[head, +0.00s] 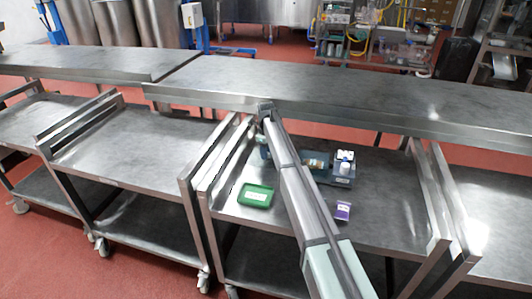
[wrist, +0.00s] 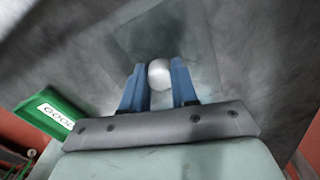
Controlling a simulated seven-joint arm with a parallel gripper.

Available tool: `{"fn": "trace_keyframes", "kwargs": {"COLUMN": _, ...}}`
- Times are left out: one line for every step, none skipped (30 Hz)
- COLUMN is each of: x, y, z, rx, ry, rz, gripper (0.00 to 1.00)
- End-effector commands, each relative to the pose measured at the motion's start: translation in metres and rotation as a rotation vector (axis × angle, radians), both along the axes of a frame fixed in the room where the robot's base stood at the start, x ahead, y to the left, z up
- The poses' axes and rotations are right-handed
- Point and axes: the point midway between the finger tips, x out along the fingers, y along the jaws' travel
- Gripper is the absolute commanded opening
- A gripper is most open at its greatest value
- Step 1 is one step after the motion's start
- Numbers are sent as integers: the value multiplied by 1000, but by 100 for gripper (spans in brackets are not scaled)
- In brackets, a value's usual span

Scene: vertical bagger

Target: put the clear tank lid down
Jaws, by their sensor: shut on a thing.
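In the wrist view my gripper (wrist: 158,82) has its two blue fingers on either side of a round white knob (wrist: 159,72). The knob belongs to the clear tank lid (wrist: 192,38), a faint see-through square over a grey metal surface. I cannot tell whether the lid touches that surface. In the head view my arm reaches over the cart, and I cannot make out the fingers or the lid there.
A green box (head: 256,195) lies on the metal cart top (head: 390,215); a green labelled thing (wrist: 52,117) shows left in the wrist view. A dark blue holder (head: 343,180) with white items and a purple packet (head: 343,211) are right of my arm. A long steel bench (head: 330,92) runs behind.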

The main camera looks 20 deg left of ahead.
Motion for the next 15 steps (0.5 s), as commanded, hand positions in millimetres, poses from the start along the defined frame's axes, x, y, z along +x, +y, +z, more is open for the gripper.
{"fn": "trace_keyframes", "kwargs": {"x": 0, "y": 0, "z": 0, "rx": 0, "ry": 0, "rz": 0, "gripper": 0}}
{"fn": "trace_keyframes", "kwargs": {"x": 0, "y": 0, "z": 0, "rx": 0, "ry": 0, "rz": 0, "gripper": 0}}
{"fn": "trace_keyframes", "kwargs": {"x": 0, "y": 0, "z": 0, "rx": 0, "ry": 0, "rz": 0, "gripper": 0}}
{"fn": "trace_keyframes", "kwargs": {"x": 0, "y": 0, "z": -1, "rx": 0, "ry": 0, "rz": 0, "gripper": 0}}
{"fn": "trace_keyframes", "kwargs": {"x": 0, "y": 0, "z": -1, "rx": 0, "ry": 0, "rz": 0, "gripper": 0}}
{"fn": "trace_keyframes", "kwargs": {"x": 0, "y": 0, "z": -2, "rx": 0, "ry": 0, "rz": 0, "gripper": 0}}
{"fn": "trace_keyframes", "kwargs": {"x": 0, "y": 0, "z": -3, "rx": 0, "ry": 0, "rz": 0, "gripper": 0}}
{"fn": "trace_keyframes", "kwargs": {"x": 0, "y": 0, "z": -3, "rx": 0, "ry": 0, "rz": 0, "gripper": 31}}
{"fn": "trace_keyframes", "kwargs": {"x": 0, "y": 0, "z": -3, "rx": 0, "ry": 0, "rz": 0, "gripper": 35}}
{"fn": "trace_keyframes", "kwargs": {"x": 0, "y": 0, "z": -3, "rx": 0, "ry": 0, "rz": 0, "gripper": 38}}
{"fn": "trace_keyframes", "kwargs": {"x": 0, "y": 0, "z": -3, "rx": 0, "ry": 0, "rz": 0, "gripper": 41}}
{"fn": "trace_keyframes", "kwargs": {"x": 0, "y": 0, "z": -3, "rx": 0, "ry": 0, "rz": 0, "gripper": 45}}
{"fn": "trace_keyframes", "kwargs": {"x": 0, "y": 0, "z": -3, "rx": 0, "ry": 0, "rz": 0, "gripper": 47}}
{"fn": "trace_keyframes", "kwargs": {"x": 0, "y": 0, "z": -3, "rx": 0, "ry": 0, "rz": 0, "gripper": 50}}
{"fn": "trace_keyframes", "kwargs": {"x": 0, "y": 0, "z": -3, "rx": 0, "ry": 0, "rz": 0, "gripper": 54}}
